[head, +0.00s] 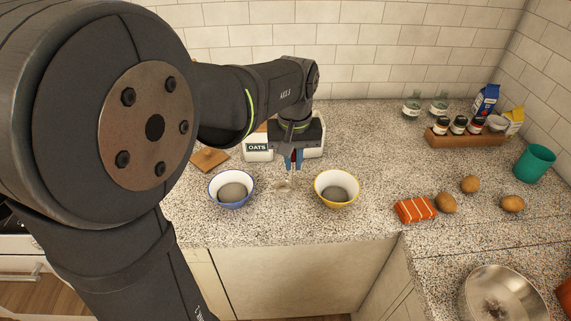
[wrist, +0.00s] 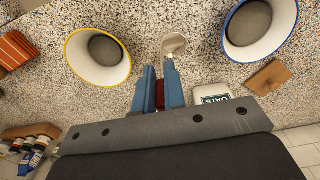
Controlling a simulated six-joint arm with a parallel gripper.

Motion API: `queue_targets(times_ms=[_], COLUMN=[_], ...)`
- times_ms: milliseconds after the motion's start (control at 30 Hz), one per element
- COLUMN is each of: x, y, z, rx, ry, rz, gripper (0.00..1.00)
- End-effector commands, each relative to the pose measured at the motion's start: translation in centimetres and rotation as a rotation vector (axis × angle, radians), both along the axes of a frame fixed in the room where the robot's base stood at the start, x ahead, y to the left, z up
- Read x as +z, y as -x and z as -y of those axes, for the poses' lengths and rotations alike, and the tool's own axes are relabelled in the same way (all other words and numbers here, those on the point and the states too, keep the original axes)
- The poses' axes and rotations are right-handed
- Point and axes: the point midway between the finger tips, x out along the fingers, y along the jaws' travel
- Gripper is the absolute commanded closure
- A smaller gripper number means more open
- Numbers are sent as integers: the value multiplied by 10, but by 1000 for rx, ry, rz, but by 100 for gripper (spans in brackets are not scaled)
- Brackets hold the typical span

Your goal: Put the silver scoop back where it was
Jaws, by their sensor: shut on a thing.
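The silver scoop (wrist: 174,43) shows its pale round bowl just beyond my fingertips in the wrist view. In the head view the scoop (head: 283,186) is small, low over the counter between two bowls. My gripper (head: 293,168) points down there; its blue fingers (wrist: 160,72) are shut on the scoop, whose handle is mostly hidden. A dark red part shows between the fingers. The blue-rimmed bowl (head: 232,189) is to the left and the yellow-rimmed bowl (head: 336,189) to the right; both have grey-brown insides. The white OATS canister (head: 258,148) stands behind my gripper.
A wooden square (head: 210,158) lies left of the canister. An orange striped packet (head: 415,209) and potatoes (head: 470,184) lie at right. A wooden rack of jars (head: 466,138), a teal cup (head: 534,163) and a metal bowl (head: 503,296) are farther right. The front counter is clear.

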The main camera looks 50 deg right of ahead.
Motion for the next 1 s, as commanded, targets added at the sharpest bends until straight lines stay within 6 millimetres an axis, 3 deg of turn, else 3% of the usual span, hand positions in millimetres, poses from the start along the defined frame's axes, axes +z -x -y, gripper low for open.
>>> queue_targets(times_ms=[200, 567, 600, 700, 1000], x=[-30, -35, -35, -35, -33], y=[1, 1, 1, 1, 1], z=[-1, 0, 0, 0, 0], rx=[0, 0, 0, 0, 0], ry=[-3, -1, -1, -1, 0], rz=[-1, -1, -1, -1, 0], gripper=[100, 100, 86, 68, 68])
